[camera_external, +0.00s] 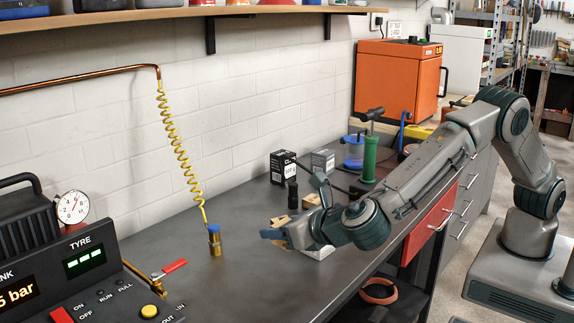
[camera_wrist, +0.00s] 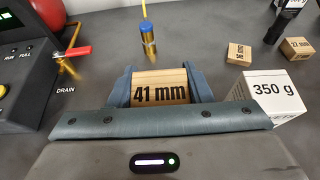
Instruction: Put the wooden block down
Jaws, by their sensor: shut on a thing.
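A wooden block marked "41 mm" (camera_wrist: 160,88) sits between the two blue-grey fingers of my gripper (camera_wrist: 160,80) in the wrist view. The gripper is shut on it, with a finger at its left and right sides. In the external view my gripper (camera_external: 275,235) is low over the dark bench (camera_external: 178,225), and its fingers and wrist hide most of the block. I cannot tell whether the block touches the bench top.
A white box marked "350 g" (camera_wrist: 272,95) stands close right of the gripper. Two smaller wooden blocks (camera_wrist: 238,55) (camera_wrist: 297,48) lie beyond it. A blue-capped brass fitting (camera_wrist: 148,42) on a yellow coiled hose (camera_external: 172,130) is ahead. A control panel (camera_external: 75,270) is at left.

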